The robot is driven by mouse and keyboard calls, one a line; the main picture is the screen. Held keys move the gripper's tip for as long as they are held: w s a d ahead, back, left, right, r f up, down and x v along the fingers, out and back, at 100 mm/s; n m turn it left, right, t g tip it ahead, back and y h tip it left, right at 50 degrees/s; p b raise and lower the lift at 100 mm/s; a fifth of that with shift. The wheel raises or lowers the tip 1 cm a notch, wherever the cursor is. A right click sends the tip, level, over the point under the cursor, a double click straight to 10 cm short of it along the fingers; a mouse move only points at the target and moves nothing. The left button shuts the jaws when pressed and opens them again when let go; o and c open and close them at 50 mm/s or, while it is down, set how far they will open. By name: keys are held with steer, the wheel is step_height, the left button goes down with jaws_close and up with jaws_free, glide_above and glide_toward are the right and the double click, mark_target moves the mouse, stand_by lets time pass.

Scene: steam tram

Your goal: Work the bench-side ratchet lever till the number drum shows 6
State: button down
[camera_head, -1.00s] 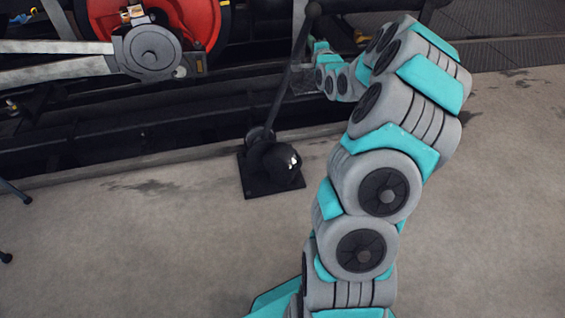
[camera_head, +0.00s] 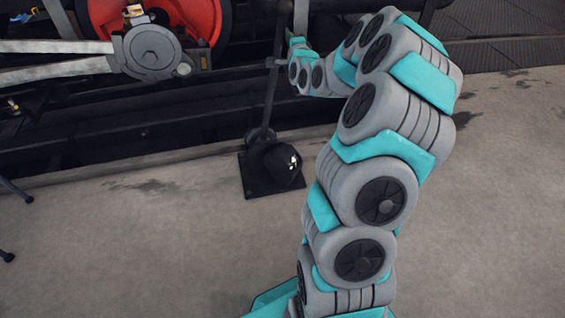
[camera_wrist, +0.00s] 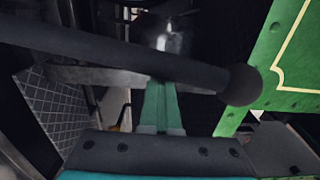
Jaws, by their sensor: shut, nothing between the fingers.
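The ratchet lever (camera_head: 272,95) is a thin dark rod rising from a black base plate (camera_head: 262,185) on the floor, leaning slightly right at the top. In the wrist view, the lever (camera_wrist: 120,55) crosses the picture and ends in a dark ball knob (camera_wrist: 241,85). My gripper (camera_head: 276,63) is at the rod's upper part, from the right; its teal fingers (camera_wrist: 160,105) are shut together beside the rod, with nothing between them. I cannot tell whether they touch it. A round black housing (camera_head: 280,165) on the base has a small white mark; I cannot read a number.
A red wheel (camera_head: 200,18) with grey rods (camera_head: 60,68) stands at the back left. A dark low rail (camera_head: 120,145) runs behind the base. Bare concrete floor (camera_head: 130,240) is open in front. A green panel (camera_wrist: 290,60) is at the right in the wrist view.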

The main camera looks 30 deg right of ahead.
steer(key=shift+a, duration=0.1)
steer(key=w+a+r+p, duration=0.1)
steer(key=a, duration=0.6)
steer(key=shift+w+p, duration=0.25)
steer(key=shift+p, duration=0.05)
steer(key=shift+a, duration=0.1)
